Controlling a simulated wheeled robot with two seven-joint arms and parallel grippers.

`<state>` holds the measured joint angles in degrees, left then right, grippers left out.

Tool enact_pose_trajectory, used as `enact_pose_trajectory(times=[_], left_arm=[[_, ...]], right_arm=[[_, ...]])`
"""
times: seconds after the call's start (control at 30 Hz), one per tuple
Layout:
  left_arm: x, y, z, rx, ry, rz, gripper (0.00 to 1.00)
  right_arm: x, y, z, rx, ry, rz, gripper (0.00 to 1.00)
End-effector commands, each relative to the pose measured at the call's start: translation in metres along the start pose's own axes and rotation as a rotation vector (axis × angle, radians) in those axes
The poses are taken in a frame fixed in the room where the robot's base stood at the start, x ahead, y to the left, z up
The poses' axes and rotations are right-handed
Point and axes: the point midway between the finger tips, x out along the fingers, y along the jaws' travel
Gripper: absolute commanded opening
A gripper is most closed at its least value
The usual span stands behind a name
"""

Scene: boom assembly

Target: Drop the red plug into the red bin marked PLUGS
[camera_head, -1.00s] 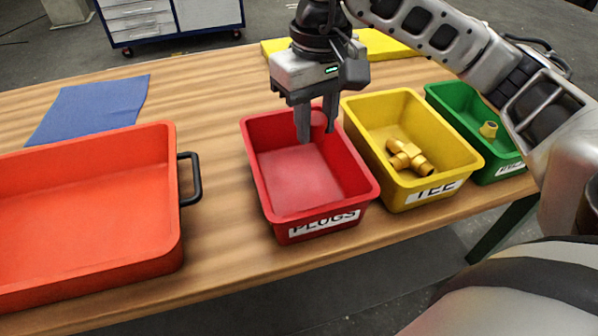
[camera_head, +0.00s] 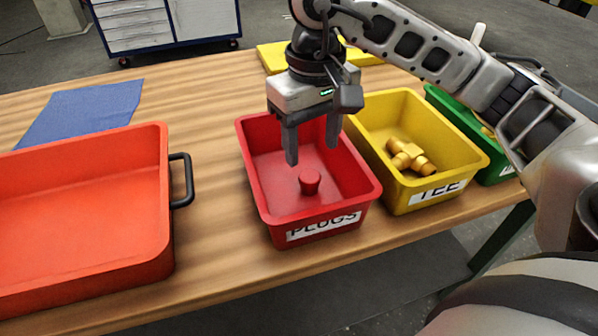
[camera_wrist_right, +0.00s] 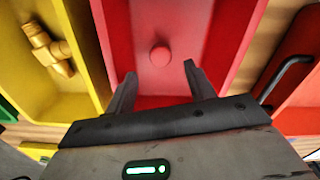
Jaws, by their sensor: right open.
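The red plug (camera_head: 309,181) is inside the red bin marked PLUGS (camera_head: 322,228), apart from my fingers. It also shows as a round red shape in the right wrist view (camera_wrist_right: 160,56), beyond the fingertips. My right gripper (camera_head: 312,150) is open and empty above the back part of the red bin. Its two fingers show spread in the right wrist view (camera_wrist_right: 158,78). My left gripper is not in view.
A yellow bin marked TEE (camera_head: 437,192) holds a brass tee fitting (camera_head: 410,157) just right of the red bin. A green bin (camera_head: 500,171) is farther right, partly behind my arm. A large orange tray (camera_head: 85,270) with a black handle and a blue cloth (camera_head: 80,112) are left.

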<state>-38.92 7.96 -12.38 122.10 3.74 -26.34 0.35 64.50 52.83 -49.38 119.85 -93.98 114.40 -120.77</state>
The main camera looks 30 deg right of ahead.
Motion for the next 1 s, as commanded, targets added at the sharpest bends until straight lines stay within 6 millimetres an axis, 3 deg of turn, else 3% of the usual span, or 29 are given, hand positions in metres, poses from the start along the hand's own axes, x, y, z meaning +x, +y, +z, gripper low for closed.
enact_pose_trajectory(times=[0.17,0.7,1.0], left_arm=[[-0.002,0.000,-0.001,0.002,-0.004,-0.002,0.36],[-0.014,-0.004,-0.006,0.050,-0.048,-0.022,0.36],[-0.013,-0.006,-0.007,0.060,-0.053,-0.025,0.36]], right_arm=[[-0.015,0.000,-0.001,0.001,0.004,0.000,0.54],[-0.135,0.000,-0.001,0.003,0.005,0.001,0.54],[-0.159,0.000,0.000,0.000,0.001,0.000,0.54]])
